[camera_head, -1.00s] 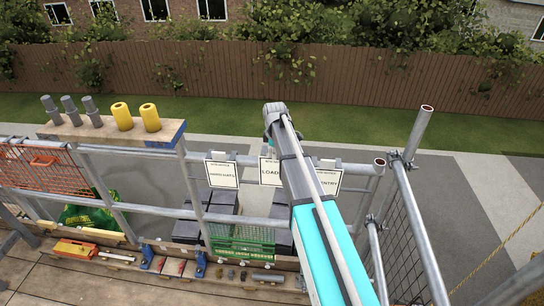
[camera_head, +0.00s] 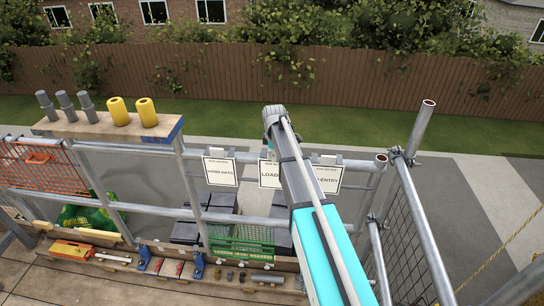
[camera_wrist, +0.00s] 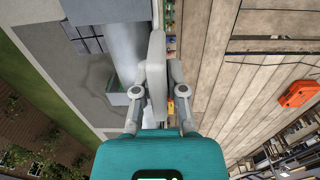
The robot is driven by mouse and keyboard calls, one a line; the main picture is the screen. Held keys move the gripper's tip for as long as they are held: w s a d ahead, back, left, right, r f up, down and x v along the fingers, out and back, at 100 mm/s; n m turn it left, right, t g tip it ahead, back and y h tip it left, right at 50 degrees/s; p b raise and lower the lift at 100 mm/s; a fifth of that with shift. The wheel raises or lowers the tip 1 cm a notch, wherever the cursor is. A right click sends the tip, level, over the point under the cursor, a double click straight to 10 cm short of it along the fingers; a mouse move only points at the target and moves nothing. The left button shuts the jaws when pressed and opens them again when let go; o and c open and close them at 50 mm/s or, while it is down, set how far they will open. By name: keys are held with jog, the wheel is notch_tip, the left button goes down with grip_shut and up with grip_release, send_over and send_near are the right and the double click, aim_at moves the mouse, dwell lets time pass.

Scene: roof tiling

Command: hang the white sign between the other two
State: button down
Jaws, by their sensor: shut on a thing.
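Three white signs with dark lettering show in a row along the scaffold rail in the head view. The left one reads "HARD HATS" (camera_head: 220,171), and the right one is the "NO ENTRY" sign (camera_head: 328,179). The middle white sign, reading "LOAD…" (camera_head: 269,174), is upright between them at about their height, its right side hidden by my arm. My gripper (camera_wrist: 156,78) is shut on a pale, narrow piece in the wrist view, apparently this sign edge-on. My arm hides the gripper in the head view, and I cannot tell whether the sign rests on the rail.
A scaffold rail (camera_head: 250,219) runs below the signs. An upright pole (camera_head: 412,140) and mesh panel stand at the right. A plank (camera_head: 105,127) with grey and yellow cylinders is at the left. Tools lie along the lower board. Dark boxes stand beyond the rail.

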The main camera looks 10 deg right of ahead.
jog(key=shift+f, duration=0.15)
jog(key=c, duration=0.6)
grip_release()
